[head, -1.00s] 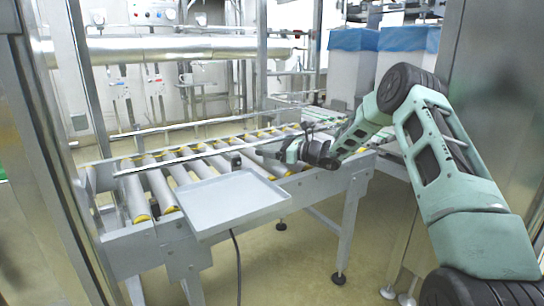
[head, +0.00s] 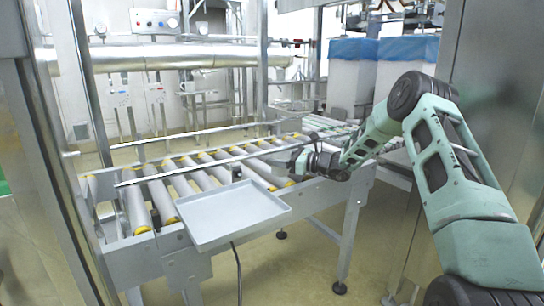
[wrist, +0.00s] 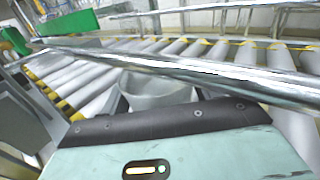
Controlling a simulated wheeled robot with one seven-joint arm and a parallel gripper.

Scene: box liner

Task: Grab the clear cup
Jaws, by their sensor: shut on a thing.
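My gripper (head: 280,163) is at the near side of the roller conveyor, just past the right end of the grey tray. In the wrist view a pale, see-through, rounded cup (wrist: 158,88) sits right beyond the dark edge of my gripper. My gripper is shut on this clear cup. The fingertips and the cup's lower part are hidden in the wrist view. In the head view the cup is too small and blended with the gripper to make out.
A grey tray (head: 232,212) juts from the conveyor's near side. A metal guide rail (wrist: 180,68) crosses close beyond the cup. Conveyor rollers (head: 160,205) with yellow ends lie beyond. Bins with blue liners (head: 408,48) stand at the back right. A steel post (head: 452,60) rises at right.

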